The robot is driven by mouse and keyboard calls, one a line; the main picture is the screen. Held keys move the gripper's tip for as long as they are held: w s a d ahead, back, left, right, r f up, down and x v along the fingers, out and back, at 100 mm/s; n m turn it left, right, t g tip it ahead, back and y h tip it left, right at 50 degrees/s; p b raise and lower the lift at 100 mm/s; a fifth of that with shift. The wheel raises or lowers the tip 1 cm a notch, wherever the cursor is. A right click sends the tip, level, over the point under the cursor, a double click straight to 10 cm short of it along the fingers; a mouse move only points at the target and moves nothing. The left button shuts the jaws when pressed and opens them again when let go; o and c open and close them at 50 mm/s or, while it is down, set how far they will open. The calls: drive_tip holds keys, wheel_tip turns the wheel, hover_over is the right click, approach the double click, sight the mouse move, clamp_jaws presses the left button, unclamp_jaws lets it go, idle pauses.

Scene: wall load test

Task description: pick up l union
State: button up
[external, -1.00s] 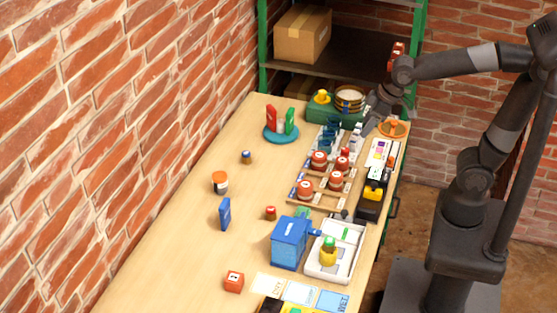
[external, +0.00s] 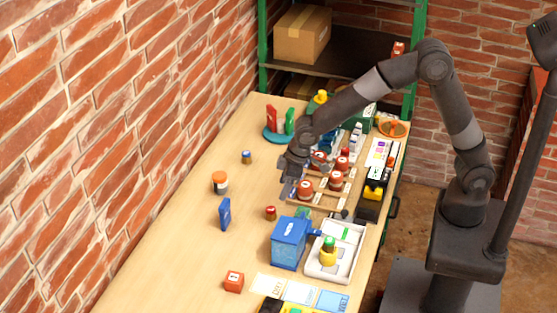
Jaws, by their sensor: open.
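My gripper (external: 287,188) is open. It hangs over the left edge of a wooden rack (external: 322,203), just left of a round red piece (external: 305,189). I see nothing held between its fingers. Other round red pieces (external: 336,180) sit on the same rack. I cannot tell which object is the l union at this size. The gripper and forearm hide part of the rack's back left and some of the objects behind it.
A blue box (external: 289,242) and a white tray (external: 348,234) stand in front of the rack. A small red item (external: 270,213), a blue upright block (external: 225,213) and an orange-capped jar (external: 219,182) stand to the left. The table's left front (external: 165,250) is clear.

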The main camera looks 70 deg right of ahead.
sight(271, 209)
drive_tip(key=x, duration=0.6)
drive_tip(key=shift+a, duration=0.15)
drive_tip(key=shift+w+x, duration=0.2)
drive_tip(key=shift+x, duration=1.1)
drive_tip(key=shift+w+x, duration=0.2)
drive_tip(key=shift+x, duration=1.1)
drive_tip(key=shift+a+r, duration=0.15)
drive_tip(key=shift+c, duration=0.4)
drive_tip(key=c, duration=1)
drive_tip(key=shift+r, duration=0.1)
